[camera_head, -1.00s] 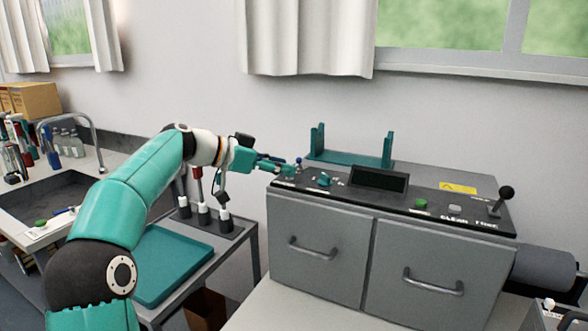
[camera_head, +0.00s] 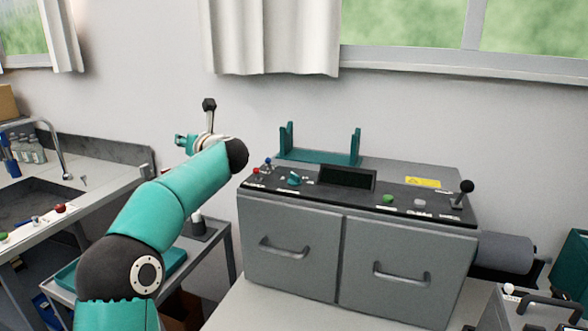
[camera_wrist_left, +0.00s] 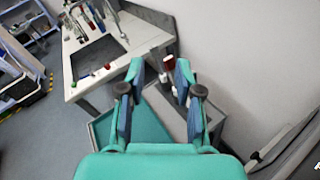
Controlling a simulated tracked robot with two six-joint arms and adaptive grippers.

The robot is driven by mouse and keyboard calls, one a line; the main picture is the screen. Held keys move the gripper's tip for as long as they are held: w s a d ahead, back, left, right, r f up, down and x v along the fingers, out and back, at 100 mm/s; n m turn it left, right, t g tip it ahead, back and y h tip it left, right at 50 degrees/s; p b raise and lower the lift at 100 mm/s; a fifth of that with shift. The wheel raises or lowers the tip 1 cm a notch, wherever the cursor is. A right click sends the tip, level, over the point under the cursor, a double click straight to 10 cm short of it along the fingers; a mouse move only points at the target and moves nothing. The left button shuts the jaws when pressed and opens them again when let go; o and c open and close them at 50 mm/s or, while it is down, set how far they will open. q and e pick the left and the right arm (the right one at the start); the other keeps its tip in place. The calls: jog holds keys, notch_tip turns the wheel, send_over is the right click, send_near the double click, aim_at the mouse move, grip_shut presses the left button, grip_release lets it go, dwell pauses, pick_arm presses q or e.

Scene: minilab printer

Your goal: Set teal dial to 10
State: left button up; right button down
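The teal dial (camera_head: 294,180) sits on the dark control panel (camera_head: 407,204) on top of the grey machine, left of the dark display (camera_head: 347,178). Its setting is too small to read. My left gripper (camera_head: 183,143) is up and to the left of the machine, well apart from the dial, and partly hidden by its own arm. In the left wrist view its two fingers (camera_wrist_left: 160,76) are spread apart with nothing between them. That view shows no dial. My right gripper is in neither view.
Red and blue knobs (camera_head: 263,169) stand close left of the dial. A green button (camera_head: 388,199) and a black lever (camera_head: 464,190) are to the right. A teal bracket (camera_head: 318,158) rises behind. A sink counter (camera_wrist_left: 67,50) and teal tray (camera_wrist_left: 150,135) lie left.

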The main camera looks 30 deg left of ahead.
pick_arm(q)
jog(key=d+f+n+g+h+p, duration=0.1)
jog(key=d+f+n+g+h, duration=0.3)
jog(key=d, duration=0.7)
jog(key=m+t+p, duration=0.2)
jog(key=t+p, duration=0.1)
jog(key=t, duration=0.1)
send_near(293, 173)
jog(key=shift+t+y, duration=0.3)
jog(key=shift+y, duration=0.1)
jog(key=p+x, duration=0.1)
jog(key=x, duration=0.2)
jog(key=p+x, duration=0.1)
jog(key=x, duration=0.2)
jog(key=p+x, duration=0.1)
jog(key=x, duration=0.2)
jog(key=shift+a+f+p, duration=0.1)
jog(key=shift+f+p, duration=0.2)
jog(key=shift+f, duration=0.15)
grip_shut()
jog(key=shift+s+a, duration=0.15)
jog(key=shift+a, duration=0.05)
jog(key=shift+d, duration=0.2)
